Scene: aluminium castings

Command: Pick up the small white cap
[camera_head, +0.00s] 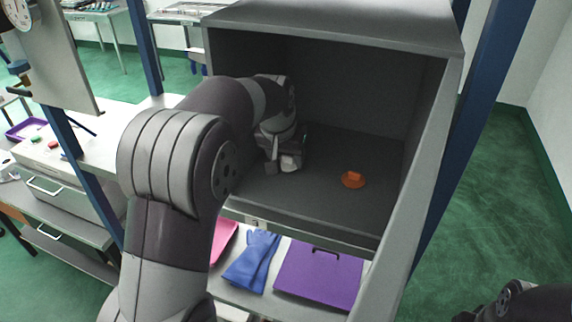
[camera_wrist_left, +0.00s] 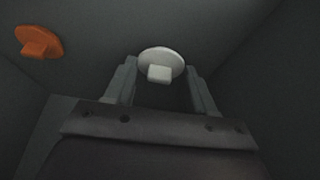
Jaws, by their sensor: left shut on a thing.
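The small white cap (camera_wrist_left: 160,57) is a round disc with a square block on its face. In the left wrist view it sits between the fingertips of my left gripper (camera_wrist_left: 161,70), which is shut on it. In the head view my left gripper (camera_head: 282,163) is inside the grey open-fronted box, low over its floor. A pale patch shows at its fingertips there, but I cannot tell cap from finger. Whether the cap touches the floor is unclear. My right gripper is out of view.
An orange cap (camera_head: 353,180) lies on the floor of the grey box (camera_head: 340,18), right of my left gripper; it also shows in the left wrist view (camera_wrist_left: 40,42). The box has side walls and a roof. Blue gloves (camera_head: 252,262) and a purple case (camera_head: 318,274) lie below.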

